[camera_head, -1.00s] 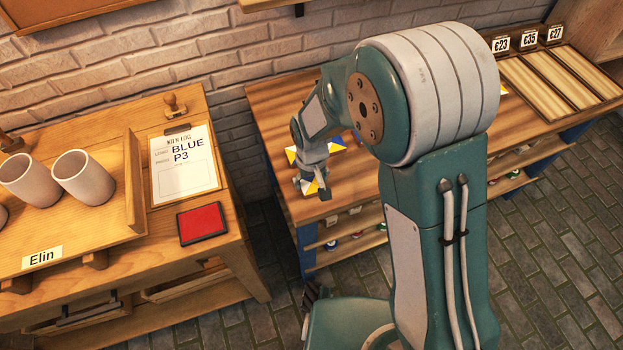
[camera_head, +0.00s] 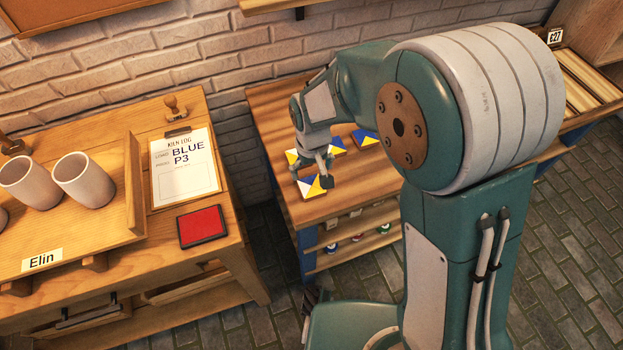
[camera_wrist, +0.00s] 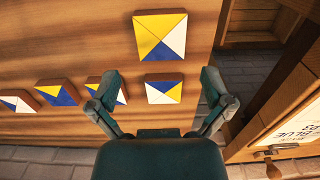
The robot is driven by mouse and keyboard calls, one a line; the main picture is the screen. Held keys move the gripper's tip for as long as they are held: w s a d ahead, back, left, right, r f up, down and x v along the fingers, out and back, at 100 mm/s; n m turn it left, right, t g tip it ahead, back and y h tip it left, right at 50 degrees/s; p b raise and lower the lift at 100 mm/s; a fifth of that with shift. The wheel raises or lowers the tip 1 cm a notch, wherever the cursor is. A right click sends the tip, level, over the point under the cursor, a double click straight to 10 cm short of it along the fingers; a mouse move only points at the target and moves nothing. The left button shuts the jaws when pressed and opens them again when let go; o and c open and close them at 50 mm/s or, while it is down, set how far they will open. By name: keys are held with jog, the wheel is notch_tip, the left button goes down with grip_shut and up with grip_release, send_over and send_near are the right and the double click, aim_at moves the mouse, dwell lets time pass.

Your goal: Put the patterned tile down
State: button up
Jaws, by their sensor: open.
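A square patterned tile (camera_head: 312,188) in yellow, white and blue triangles lies near the front left of the wooden worktable (camera_head: 275,115). In the wrist view this tile (camera_wrist: 160,37) lies beyond my fingertips, apart from them. My gripper (camera_head: 316,170) is open and empty, just behind and above that tile. In the wrist view my gripper (camera_wrist: 160,88) has its fingers spread wide. A second patterned tile (camera_wrist: 164,92) shows between the fingers, lower in the picture, and nothing is gripped.
More patterned tiles run in a row at the back, including one tile (camera_head: 364,139) at right and another (camera_wrist: 57,92) in the wrist view. The left desk (camera_head: 228,205) holds cups (camera_head: 84,178), a kiln log (camera_head: 184,165) and a red pad (camera_head: 202,225).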

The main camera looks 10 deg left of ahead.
aim_at(313, 186)
jog(key=s+d+r+m+t, duration=0.2)
jog(key=s+d+r+m, duration=0.1)
jog(key=d+r, duration=1.2)
jog(key=s+d+r+m+t, duration=0.3)
jog(key=s+d+r, duration=0.4)
jog(key=s+d, duration=0.2)
jog(key=shift+s+t, duration=0.3)
jog(key=shift+s, duration=0.8)
